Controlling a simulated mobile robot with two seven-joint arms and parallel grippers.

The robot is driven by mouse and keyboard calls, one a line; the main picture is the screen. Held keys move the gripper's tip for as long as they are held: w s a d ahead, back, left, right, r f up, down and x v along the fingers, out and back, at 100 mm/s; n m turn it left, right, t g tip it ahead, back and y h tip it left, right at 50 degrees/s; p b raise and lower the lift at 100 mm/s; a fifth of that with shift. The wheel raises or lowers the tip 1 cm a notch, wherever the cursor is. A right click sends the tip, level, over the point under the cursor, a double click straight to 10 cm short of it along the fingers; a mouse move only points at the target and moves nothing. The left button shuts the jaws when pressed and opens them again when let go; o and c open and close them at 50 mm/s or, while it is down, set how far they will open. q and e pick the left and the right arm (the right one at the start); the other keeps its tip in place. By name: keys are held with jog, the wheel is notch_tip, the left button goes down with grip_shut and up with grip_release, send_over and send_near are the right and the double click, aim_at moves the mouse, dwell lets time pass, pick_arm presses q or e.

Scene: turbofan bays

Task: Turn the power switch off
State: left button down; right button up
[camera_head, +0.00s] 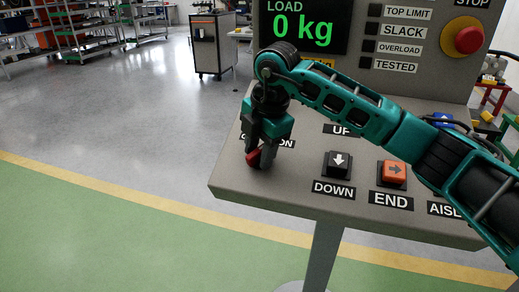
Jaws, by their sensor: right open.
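A red switch knob (254,158) stands on the left part of the sloping grey control panel (232,182). I take it to be the power switch; its label is mostly covered by my gripper. My right gripper (261,155) points down over the knob with its jaws open, the fingers close around or beside it. I cannot tell whether they touch it. The hand hides most of the knob, so its set position is unclear. My left gripper is out of view.
My right arm crosses above the panel. A display (303,27) reads 0 kg, near a red stop button (468,40). The floor at left is clear.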

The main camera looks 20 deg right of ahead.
grip_shut()
jog(key=shift+r+n+p, duration=0.1)
jog(key=shift+n+p, duration=0.2)
jog(key=shift+n, duration=0.1)
jog(key=n+g+p, duration=0.1)
jog(key=n, duration=0.1)
jog(key=shift+a+r+n+h, duration=0.1)
jog(key=shift+n+h, duration=0.2)
jog(key=shift+n, duration=0.1)
jog(key=shift+w+n+g+p, duration=0.1)
jog(key=shift+n+g+p, duration=0.2)
jog(key=shift+n+p, duration=0.4)
jog(key=n+h, duration=0.1)
jog(key=n, duration=0.1)
jog(key=n+p, duration=0.1)
jog(key=n, duration=0.1)
jog(key=shift+g+h, duration=0.4)
jog(key=shift+a+n+h, duration=0.1)
jog(key=shift+n+h, duration=0.5)
jog(key=shift+n, duration=1.4)
